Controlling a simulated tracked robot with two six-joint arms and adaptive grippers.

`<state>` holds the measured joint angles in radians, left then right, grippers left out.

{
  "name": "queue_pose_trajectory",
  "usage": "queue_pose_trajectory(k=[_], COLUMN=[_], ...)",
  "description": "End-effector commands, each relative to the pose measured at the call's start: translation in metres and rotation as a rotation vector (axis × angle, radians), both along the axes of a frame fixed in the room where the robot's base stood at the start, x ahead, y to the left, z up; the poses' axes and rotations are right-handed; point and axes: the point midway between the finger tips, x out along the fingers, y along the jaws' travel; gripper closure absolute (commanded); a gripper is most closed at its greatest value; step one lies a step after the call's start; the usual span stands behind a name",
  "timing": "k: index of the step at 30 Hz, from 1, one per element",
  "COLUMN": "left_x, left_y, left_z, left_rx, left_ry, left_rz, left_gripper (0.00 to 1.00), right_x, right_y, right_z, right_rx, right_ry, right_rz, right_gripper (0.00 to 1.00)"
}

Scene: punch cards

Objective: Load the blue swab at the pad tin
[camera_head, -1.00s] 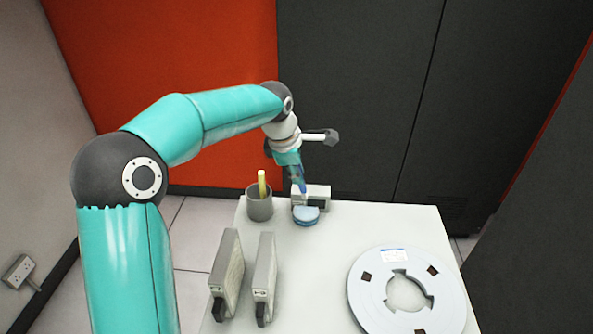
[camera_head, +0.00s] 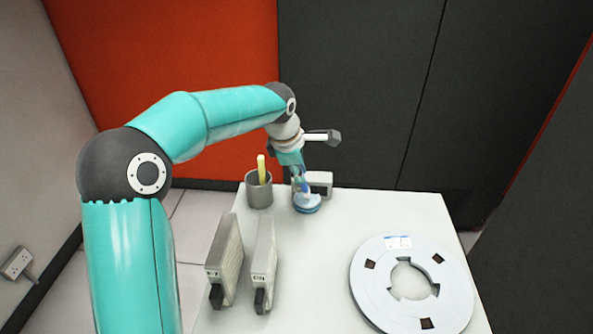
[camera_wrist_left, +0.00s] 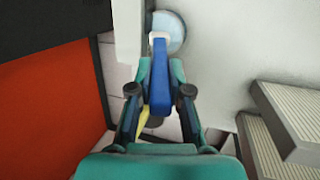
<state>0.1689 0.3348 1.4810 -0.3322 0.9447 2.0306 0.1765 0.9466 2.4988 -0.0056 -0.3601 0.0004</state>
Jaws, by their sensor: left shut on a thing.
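My left gripper (camera_head: 299,178) is shut on the blue swab (camera_head: 304,184) at the back of the table. The swab also shows between the fingers in the left wrist view (camera_wrist_left: 159,78). It points down, slightly tilted, with its lower end over the round pad tin (camera_head: 307,208). The end looks to meet the tin's pad, but I cannot tell if it touches. In the left wrist view the tin (camera_wrist_left: 175,30) shows as a pale blue disc behind the swab's tip. My right gripper is not in view.
A grey cup (camera_head: 259,194) with a yellow swab (camera_head: 262,168) stands left of the tin. A small pale box (camera_head: 321,182) is just behind it. Two upright grey units (camera_head: 226,259) (camera_head: 262,262) and a tape reel (camera_head: 368,289) sit nearer. The table's middle is clear.

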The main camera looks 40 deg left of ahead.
Motion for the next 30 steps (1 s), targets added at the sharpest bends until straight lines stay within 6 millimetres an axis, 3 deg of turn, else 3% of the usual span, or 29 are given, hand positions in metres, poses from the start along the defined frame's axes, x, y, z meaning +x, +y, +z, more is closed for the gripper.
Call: queue_pose_trajectory(k=[30], left_x=[-0.0007], left_y=[0.0011], left_z=[-0.009], left_rx=[0.0], left_ry=[-0.001], left_rz=[0.002], left_gripper=[1.0], right_x=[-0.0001], right_y=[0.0], right_z=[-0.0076], right_rx=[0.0], right_ry=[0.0], right_rz=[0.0], right_gripper=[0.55])
